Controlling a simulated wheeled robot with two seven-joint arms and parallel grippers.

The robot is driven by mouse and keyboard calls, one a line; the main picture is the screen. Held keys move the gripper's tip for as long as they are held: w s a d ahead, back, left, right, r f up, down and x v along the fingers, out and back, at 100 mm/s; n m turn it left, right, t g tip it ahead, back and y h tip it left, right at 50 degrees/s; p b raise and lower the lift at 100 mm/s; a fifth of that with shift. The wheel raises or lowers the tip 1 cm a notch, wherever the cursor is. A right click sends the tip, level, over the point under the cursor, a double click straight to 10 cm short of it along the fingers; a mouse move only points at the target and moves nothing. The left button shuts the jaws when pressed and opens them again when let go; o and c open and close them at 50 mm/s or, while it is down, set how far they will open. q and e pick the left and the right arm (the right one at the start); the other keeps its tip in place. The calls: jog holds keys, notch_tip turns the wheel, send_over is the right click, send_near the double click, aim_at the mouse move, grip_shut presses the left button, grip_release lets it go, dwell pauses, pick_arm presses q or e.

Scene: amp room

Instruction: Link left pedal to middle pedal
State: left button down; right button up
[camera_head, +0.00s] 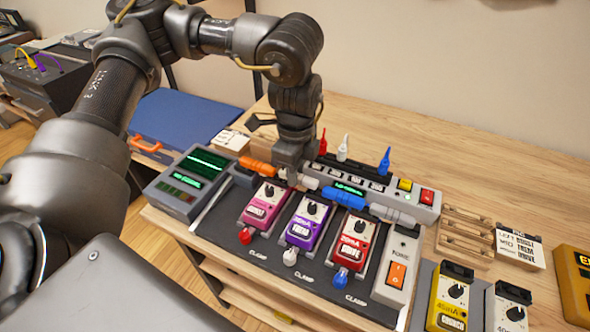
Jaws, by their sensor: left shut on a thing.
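The left pedal (264,209) is pink, the middle pedal (307,224) is purple and a red pedal (353,242) stands to their right on a dark board. My left gripper (289,178) points down behind the gap between the pink and purple pedals. It is shut on a link piece with an orange end (258,166) on its left; a pale end (309,182) shows on its right. The fingers hide its middle, and I cannot tell whether it touches the pedals. A blue link piece (344,198) lies behind the purple and red pedals. My right gripper is not in view.
A power strip (425,197) with switches stands behind the pedals. A tuner-like box (188,181) is left and a grey switch unit (397,270) right. Yellow (448,304) and white (508,311) pedals stand front right.

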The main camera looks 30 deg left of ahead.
pick_arm(q)
jog(key=shift+f, duration=0.35)
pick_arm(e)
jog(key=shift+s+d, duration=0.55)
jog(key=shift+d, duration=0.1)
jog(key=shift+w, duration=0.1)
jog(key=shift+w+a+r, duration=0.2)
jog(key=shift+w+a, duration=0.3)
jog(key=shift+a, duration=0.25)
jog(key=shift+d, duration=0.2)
